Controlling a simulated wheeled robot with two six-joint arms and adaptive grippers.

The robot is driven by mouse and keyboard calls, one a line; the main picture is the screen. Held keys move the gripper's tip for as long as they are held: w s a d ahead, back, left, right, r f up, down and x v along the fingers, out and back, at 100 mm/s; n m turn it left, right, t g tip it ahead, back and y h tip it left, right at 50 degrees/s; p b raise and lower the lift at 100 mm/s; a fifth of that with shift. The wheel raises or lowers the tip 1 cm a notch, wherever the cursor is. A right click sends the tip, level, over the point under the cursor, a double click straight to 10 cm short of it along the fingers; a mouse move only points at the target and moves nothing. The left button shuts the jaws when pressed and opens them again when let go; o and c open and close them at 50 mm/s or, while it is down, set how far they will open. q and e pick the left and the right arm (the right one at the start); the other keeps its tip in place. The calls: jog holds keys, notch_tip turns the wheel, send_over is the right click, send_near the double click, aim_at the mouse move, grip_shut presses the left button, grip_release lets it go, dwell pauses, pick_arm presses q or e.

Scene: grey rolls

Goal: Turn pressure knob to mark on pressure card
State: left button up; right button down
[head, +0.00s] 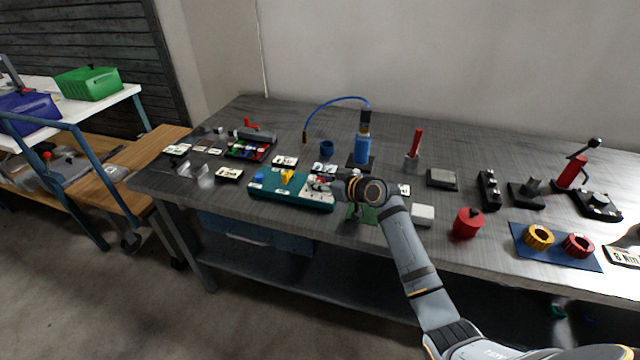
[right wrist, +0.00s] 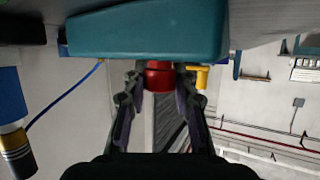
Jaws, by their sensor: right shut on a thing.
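A teal panel box (head: 292,192) lies near the front of the bench, with a blue knob (head: 259,177), a yellow handle (head: 287,176) and a red knob (right wrist: 159,76) on it. My right gripper (head: 326,183) reaches in from the right over the panel's right end. In the right wrist view its two fingers are shut on the red knob, close to the teal body. White cards with dark print stand behind the panel (head: 284,161) (head: 324,168) and to its left (head: 229,173). Their marks are too small to read, so I cannot tell which is the pressure card. My left gripper is out of view.
A blue bottle (head: 362,150) on a dark base with a hose stands behind my right gripper. A white block (head: 423,214) and a red container (head: 467,223) stand right of my forearm. A blue mat (head: 555,247) holds yellow and red rings. The bench's front edge is close.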

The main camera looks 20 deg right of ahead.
jog(key=c, duration=1)
grip_release()
jog(key=shift+c, duration=0.2)
jog(key=shift+s+d, duration=0.1)
jog(key=shift+s, duration=0.05)
jog(key=v, duration=1)
jog(key=shift+d+r, duration=0.1)
jog(key=shift+d, duration=0.05)
jog(key=shift+s+d+r, duration=0.15)
jog(key=shift+s+r, duration=0.2)
jog(key=shift+s, duration=0.3)
